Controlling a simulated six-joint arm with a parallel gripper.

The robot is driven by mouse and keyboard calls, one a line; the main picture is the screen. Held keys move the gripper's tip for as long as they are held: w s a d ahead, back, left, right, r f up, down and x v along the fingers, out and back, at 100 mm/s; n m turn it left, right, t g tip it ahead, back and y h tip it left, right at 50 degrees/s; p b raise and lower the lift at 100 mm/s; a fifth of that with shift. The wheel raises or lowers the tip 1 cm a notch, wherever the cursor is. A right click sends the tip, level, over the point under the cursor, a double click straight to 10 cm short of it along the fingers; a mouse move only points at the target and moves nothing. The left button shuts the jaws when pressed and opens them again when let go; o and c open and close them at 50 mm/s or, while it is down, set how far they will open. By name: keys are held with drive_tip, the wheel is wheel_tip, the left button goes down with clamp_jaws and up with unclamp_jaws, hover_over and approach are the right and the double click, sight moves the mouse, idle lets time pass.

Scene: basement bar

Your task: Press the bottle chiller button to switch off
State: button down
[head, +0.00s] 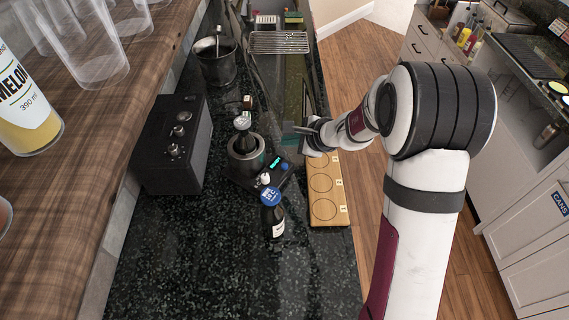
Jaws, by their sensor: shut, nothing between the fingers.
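The bottle chiller (240,170) stands on the dark speckled counter, a round dark holder with a bottle neck (243,121) rising from it. Its base has a lit green display (275,162) and a small blue spot beside it that looks like the button (285,167). My gripper (294,128) is shut and empty, above and to the right of the chiller in the picture. It points left and is apart from the button. The fingertips are small here, and their height above the counter is hard to tell.
A dark bottle (273,222) with a round blue tag (271,196) stands in front of the chiller. A wooden board with circles (325,205) lies to the right. A black box with knobs (170,150) stands left, a dark bucket (217,65) behind. The front counter is clear.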

hover_over(288, 170)
wheel_tip(288, 170, down, 6)
drive_tip(key=shift+f, duration=0.25)
idle(2.0)
drive_tip(key=shift+f, duration=0.4)
drive_tip(key=shift+f, duration=0.4)
idle(0.4)
drive_tip(key=shift+r, duration=0.85)
wheel_tip(288, 170, up, 5)
idle(0.5)
